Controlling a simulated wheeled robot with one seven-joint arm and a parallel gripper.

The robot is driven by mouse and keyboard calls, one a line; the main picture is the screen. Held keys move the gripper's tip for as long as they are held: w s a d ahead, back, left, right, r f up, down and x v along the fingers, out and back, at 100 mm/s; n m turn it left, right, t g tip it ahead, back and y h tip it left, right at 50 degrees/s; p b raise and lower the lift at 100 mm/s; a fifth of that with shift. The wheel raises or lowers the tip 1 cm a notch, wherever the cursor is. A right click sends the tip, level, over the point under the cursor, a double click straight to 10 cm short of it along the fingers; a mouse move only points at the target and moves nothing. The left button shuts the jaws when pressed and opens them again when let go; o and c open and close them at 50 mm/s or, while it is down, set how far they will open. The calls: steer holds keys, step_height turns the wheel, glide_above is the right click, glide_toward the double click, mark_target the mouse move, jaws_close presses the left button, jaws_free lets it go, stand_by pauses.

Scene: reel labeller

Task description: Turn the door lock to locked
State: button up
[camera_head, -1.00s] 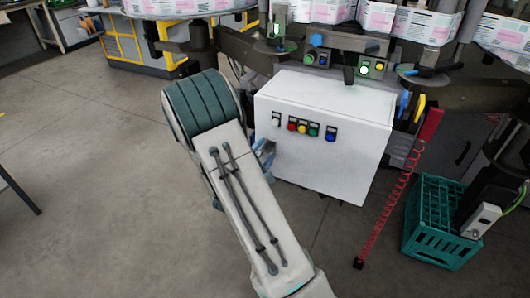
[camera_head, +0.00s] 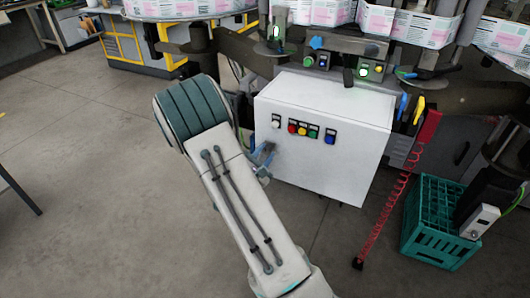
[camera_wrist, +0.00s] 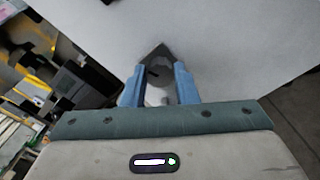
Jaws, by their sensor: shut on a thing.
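The white cabinet (camera_head: 345,165) stands in the middle of the head view, with its door face toward me. My gripper (camera_head: 264,155) is at the left part of this face, partly hidden by my arm. In the wrist view, the two blue fingers of my gripper (camera_wrist: 158,88) are shut on the door lock (camera_wrist: 157,74), a small dark piece against the pale door. The fingers and the shadow around them hide much of the lock. I cannot tell its exact angle.
A row of coloured buttons (camera_head: 303,130) is on the cabinet face, above and right of my gripper. A red coiled cable (camera_head: 398,190) hangs to the right of the cabinet. A teal crate (camera_head: 437,220) stands on the floor at the right.

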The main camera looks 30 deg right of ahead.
steer(key=n+p, duration=0.1)
steer(key=n, duration=0.1)
steer(key=n+p, duration=0.1)
steer(key=shift+r+n, duration=0.2)
steer(key=shift+n, duration=0.2)
steer(key=n+p, duration=0.2)
steer(key=n, duration=0.1)
steer(key=shift+a+n, duration=0.1)
steer(key=shift+n, duration=0.2)
steer(key=n+p, duration=0.3)
steer(key=shift+w+n, duration=0.1)
steer(key=shift+n, duration=0.2)
steer(key=shift+f+n+p, duration=0.1)
steer(key=shift+n+p, duration=1)
steer(key=shift+n, duration=0.4)
steer(key=o, duration=1)
steer(key=shift+f, duration=0.1)
